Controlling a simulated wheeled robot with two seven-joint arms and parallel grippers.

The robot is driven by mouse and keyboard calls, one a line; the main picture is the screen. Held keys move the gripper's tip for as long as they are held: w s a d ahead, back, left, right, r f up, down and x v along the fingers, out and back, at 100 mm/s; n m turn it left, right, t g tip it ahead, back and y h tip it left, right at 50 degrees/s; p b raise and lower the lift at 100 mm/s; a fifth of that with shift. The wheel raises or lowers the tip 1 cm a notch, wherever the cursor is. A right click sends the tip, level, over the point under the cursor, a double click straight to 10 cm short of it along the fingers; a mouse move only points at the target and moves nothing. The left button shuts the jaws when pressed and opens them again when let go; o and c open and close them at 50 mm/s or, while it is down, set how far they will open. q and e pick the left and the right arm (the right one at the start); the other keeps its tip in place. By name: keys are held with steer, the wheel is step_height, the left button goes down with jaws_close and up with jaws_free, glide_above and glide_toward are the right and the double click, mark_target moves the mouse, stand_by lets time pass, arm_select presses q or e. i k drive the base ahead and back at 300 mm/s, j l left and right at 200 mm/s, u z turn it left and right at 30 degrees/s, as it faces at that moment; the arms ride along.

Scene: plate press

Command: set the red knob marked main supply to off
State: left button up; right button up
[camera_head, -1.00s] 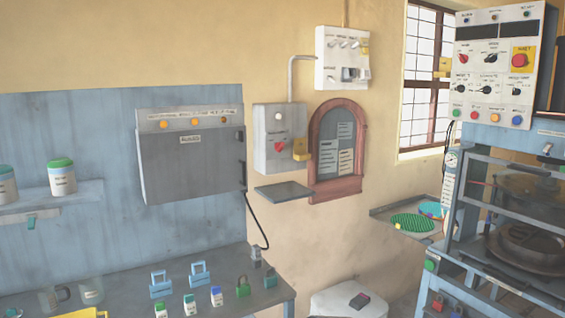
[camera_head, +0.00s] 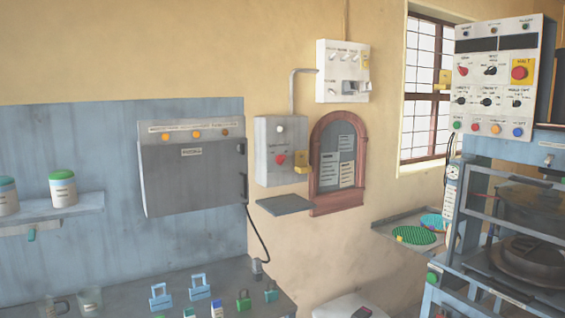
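A grey box (camera_head: 262,172) hangs on the yellow wall, left of the arched wooden frame. On its front is a red knob (camera_head: 280,159) below a small white lamp (camera_head: 280,129). A small label sits above the knob, too small to read, and I cannot tell which way the knob points. A yellow padlock-like piece (camera_head: 301,162) is at the box's right edge. Another red knob (camera_head: 463,71) is on the white press panel at the right; its label is also unreadable. Neither of my grippers is in view.
A small grey shelf (camera_head: 285,205) juts out below the grey box. A large grey cabinet (camera_head: 190,178) hangs to its left. A bench (camera_head: 150,290) with padlocks and hasps stands below. The press (camera_head: 500,225) fills the right side, with a tray (camera_head: 385,227) beside it.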

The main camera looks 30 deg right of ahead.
mark_target(280, 159)
steer(key=z, duration=0.25)
steer(key=i+l+z, duration=0.25)
steer(key=l+z, duration=0.15)
steer(key=i+l+z, duration=0.6)
steer(key=i+l, duration=1)
